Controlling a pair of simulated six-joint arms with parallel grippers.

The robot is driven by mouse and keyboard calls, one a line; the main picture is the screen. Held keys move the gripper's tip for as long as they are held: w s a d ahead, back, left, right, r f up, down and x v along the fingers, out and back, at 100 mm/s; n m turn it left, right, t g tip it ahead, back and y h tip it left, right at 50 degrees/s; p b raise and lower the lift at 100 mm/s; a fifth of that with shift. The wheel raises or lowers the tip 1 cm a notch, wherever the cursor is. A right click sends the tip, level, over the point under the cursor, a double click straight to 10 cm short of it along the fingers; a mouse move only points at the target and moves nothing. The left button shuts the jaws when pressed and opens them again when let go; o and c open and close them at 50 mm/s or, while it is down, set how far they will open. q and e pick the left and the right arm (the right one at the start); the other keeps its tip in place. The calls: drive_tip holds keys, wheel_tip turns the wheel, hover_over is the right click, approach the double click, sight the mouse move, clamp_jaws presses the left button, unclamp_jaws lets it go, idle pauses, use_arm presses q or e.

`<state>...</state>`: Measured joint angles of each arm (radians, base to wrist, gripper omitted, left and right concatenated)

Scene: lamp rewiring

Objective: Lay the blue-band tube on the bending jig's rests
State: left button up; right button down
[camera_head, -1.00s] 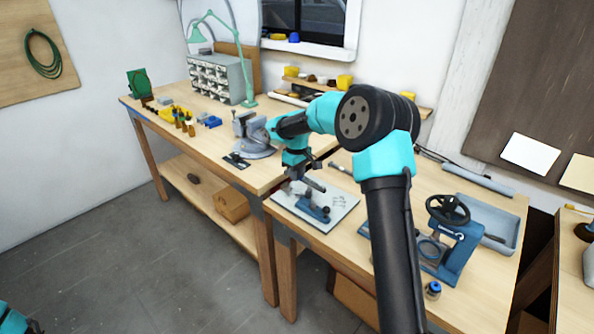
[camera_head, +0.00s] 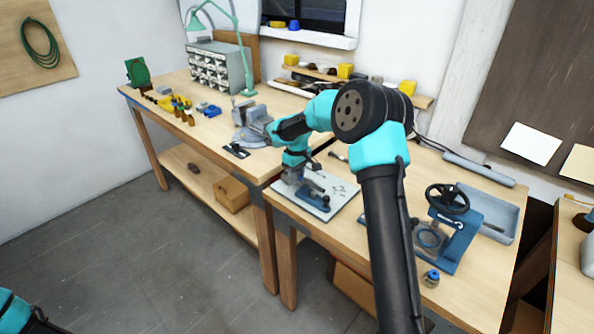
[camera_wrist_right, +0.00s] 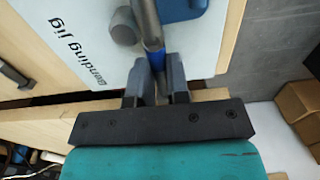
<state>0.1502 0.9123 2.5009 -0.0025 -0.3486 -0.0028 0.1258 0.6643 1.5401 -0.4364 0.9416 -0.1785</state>
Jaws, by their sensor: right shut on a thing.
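The bending jig is a white plate (camera_head: 325,207) with blue and dark fittings near the front of the right-hand bench. Its lettered plate also fills the upper left of the right wrist view (camera_wrist_right: 75,20). My right gripper (camera_wrist_right: 155,75) is over the jig's edge, its two fingers shut on the blue-band tube (camera_wrist_right: 146,20). The tube runs up the picture from between the fingers, past a round grey peg (camera_wrist_right: 123,27). I cannot tell whether it touches the rests. In the head view the gripper (camera_head: 297,178) is low over the jig and hides much of it.
A blue press with a handwheel (camera_head: 455,240) and a grey tray (camera_head: 490,212) stand to the right of the jig. A vise (camera_head: 250,125) sits on the left-hand bench.

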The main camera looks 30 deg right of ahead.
drive_tip(key=shift+s+f, duration=0.1)
drive_tip(key=shift+f, duration=0.85)
drive_tip(key=c, duration=1)
unclamp_jaws()
drive_tip(key=shift+s, duration=0.1)
drive_tip(key=shift+a, duration=0.1)
drive_tip(key=shift+r, duration=0.25)
drive_tip(key=shift+c, duration=0.2)
drive_tip(key=r, duration=1.8)
drive_tip(key=shift+d+r, duration=0.1)
drive_tip(key=shift+d, duration=0.25)
